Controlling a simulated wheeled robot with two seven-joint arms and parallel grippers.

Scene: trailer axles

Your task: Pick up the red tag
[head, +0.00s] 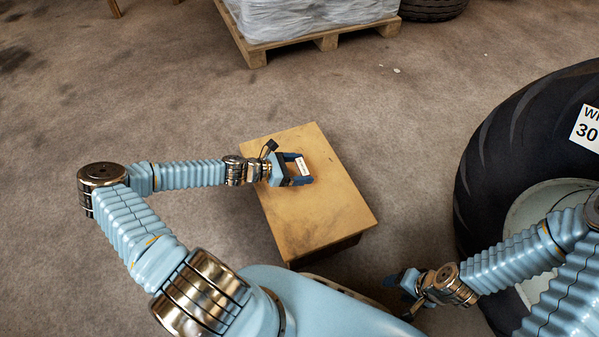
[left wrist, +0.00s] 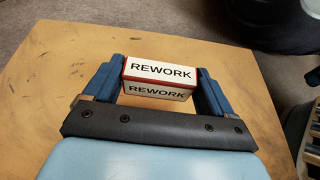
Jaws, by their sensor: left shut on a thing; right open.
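The tag (left wrist: 160,72) is a small white block with red edges and the word REWORK on two faces, seen in the left wrist view. In the head view the tag (head: 302,164) is small, over the top of a wooden box (head: 335,205). My left gripper (head: 304,168) is shut on it, one blue finger at each end; it also shows in the left wrist view (left wrist: 162,85). I cannot tell whether the tag touches the box top. My right gripper (head: 408,296) is low at the right, away from the box, and open; its fingertips are partly hidden.
A large black tyre (head: 490,150) with a white label (head: 588,128) stands at the right. A wooden pallet (head: 328,40) with a wrapped load (head: 300,15) is at the back. The floor left of the box is clear.

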